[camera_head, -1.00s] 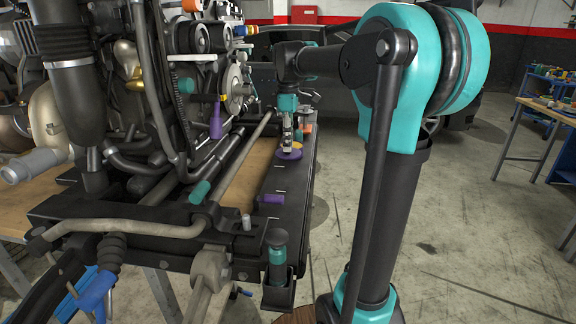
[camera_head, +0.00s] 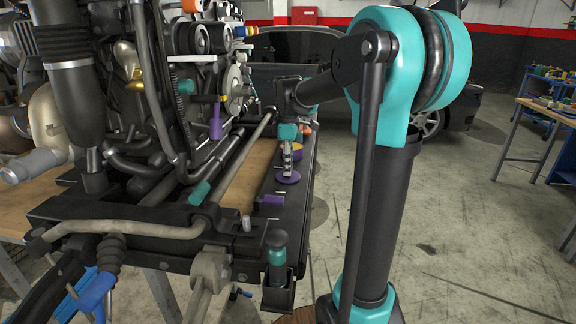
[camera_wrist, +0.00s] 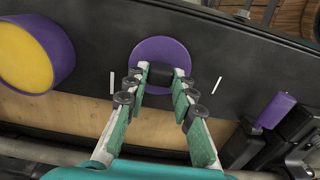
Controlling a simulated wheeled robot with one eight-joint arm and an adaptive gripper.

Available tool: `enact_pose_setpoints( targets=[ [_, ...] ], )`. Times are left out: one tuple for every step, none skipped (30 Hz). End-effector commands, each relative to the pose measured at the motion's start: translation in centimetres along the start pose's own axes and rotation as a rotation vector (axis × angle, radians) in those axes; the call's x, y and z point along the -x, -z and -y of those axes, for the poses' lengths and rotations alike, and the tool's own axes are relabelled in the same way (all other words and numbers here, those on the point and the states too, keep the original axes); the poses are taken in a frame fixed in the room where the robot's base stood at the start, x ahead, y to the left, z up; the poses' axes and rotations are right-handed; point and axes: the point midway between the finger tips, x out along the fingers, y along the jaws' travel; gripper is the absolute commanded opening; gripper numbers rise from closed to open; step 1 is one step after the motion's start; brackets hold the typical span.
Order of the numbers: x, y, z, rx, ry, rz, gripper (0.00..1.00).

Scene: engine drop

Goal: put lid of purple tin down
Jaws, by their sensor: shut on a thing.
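The lid (camera_wrist: 160,64) is a flat purple disc with a dark knob at its centre. My gripper (camera_wrist: 160,75) is shut on the knob, with the disc spread out beyond its fingertips. In the head view my gripper (camera_head: 287,168) points down and the lid (camera_head: 289,178) is below it, at the dark tray surface. I cannot tell whether the lid touches that surface. The purple tin (camera_wrist: 57,48) stands open at the left in the wrist view, showing yellow inside. In the head view the tin (camera_head: 298,155) is just behind the lid.
Two white marks (camera_wrist: 112,83) (camera_wrist: 217,85) lie on the dark surface (camera_wrist: 252,70) either side of the lid. A purple cylinder (camera_wrist: 276,110) lies to the right in the wrist view. The large engine (camera_head: 150,90) stands left of my gripper in the head view.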

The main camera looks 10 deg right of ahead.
Motion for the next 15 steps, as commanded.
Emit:
enact_pose_setpoints(
  targets=[
    [-0.15, 0.0, -0.01, 0.0, 0.0, 0.0, 0.0],
    [-0.14, 0.0, -0.01, 0.0, 0.0, 0.0, 0.27],
    [-0.12, 0.0, -0.01, 0.0, 0.0, 0.0, 0.32],
    [-0.12, 0.0, -0.01, 0.0, 0.0, 0.0, 0.36],
    [-0.12, 0.0, -0.01, 0.0, 0.0, 0.0, 0.39],
    [-0.12, 0.0, 0.0, 0.0, 0.0, 0.0, 0.44],
    [-0.11, 0.0, -0.01, 0.0, 0.0, 0.0, 0.45],
    [-0.11, 0.0, -0.01, 0.0, 0.0, 0.0, 0.45],
    [-0.11, 0.0, 0.0, 0.0, 0.0, 0.0, 0.45],
    [-0.11, 0.0, 0.0, 0.0, 0.0, 0.0, 0.45],
    [-0.11, 0.0, 0.0, 0.0, 0.0, 0.0, 0.45],
    [-0.11, 0.0, 0.0, 0.0, 0.0, 0.0, 0.45],
    [-0.11, 0.0, 0.0, 0.0, 0.0, 0.0, 0.45],
    [-0.1, 0.0, 0.0, 0.0, 0.0, 0.0, 0.45],
    [-0.04, 0.0, 0.0, 0.0, 0.0, 0.0, 0.45]
  ],
)
